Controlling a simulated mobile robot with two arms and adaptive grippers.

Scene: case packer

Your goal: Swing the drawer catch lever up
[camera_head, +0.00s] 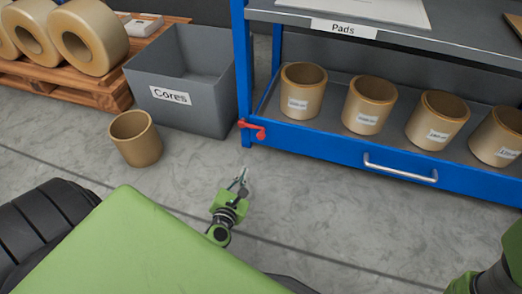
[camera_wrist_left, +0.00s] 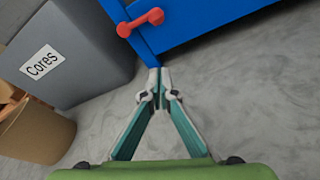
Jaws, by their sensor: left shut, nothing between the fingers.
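The red catch lever (camera_head: 253,129) sits at the left end of the blue drawer (camera_head: 325,149), by the rack's front post. It points to the right, roughly level, in the head view. It also shows at the top of the left wrist view (camera_wrist_left: 141,22). My left gripper (camera_head: 242,178) is low in front of the rack, apart from the lever, with its fingertips pointing toward the drawer. In the left wrist view its fingertips (camera_wrist_left: 160,77) meet, shut and empty, below the lever in the picture. My right gripper is not in view.
The drawer holds several tan cores and has a metal handle (camera_head: 400,167). A grey Cores bin (camera_head: 185,97) stands left of the post, with a loose core (camera_head: 136,140) before it. A pallet (camera_head: 75,82) with rolls lies behind. The floor before the drawer is clear.

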